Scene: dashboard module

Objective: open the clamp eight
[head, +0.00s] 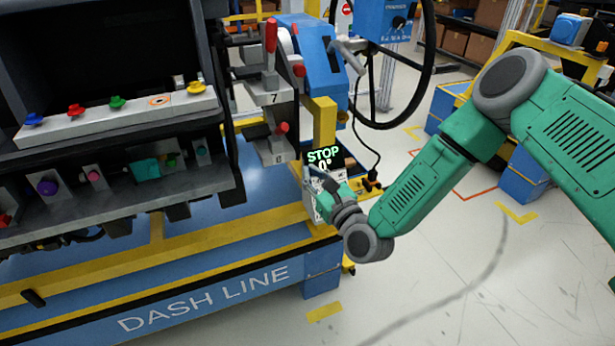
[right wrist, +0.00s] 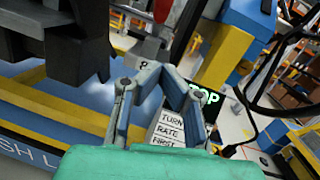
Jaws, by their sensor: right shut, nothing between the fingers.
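Clamp eight (head: 279,143) is the lower grey block marked 8 on the dashboard's right end, with a short red-tipped handle (head: 282,128). In the right wrist view its label plate (right wrist: 146,66) shows just beyond the fingers, and a red handle part (right wrist: 161,10) is at the top edge. My right gripper (head: 308,174) is below and right of clamp eight, in front of the STOP display. It is shut and empty; its fingertips (right wrist: 167,74) meet in the right wrist view. It looks apart from the handle. My left gripper is out of view.
Clamp 7 (head: 272,85) with a tall red handle stands just above. A steering wheel (head: 428,60) and yellow post (head: 322,122) stand near.

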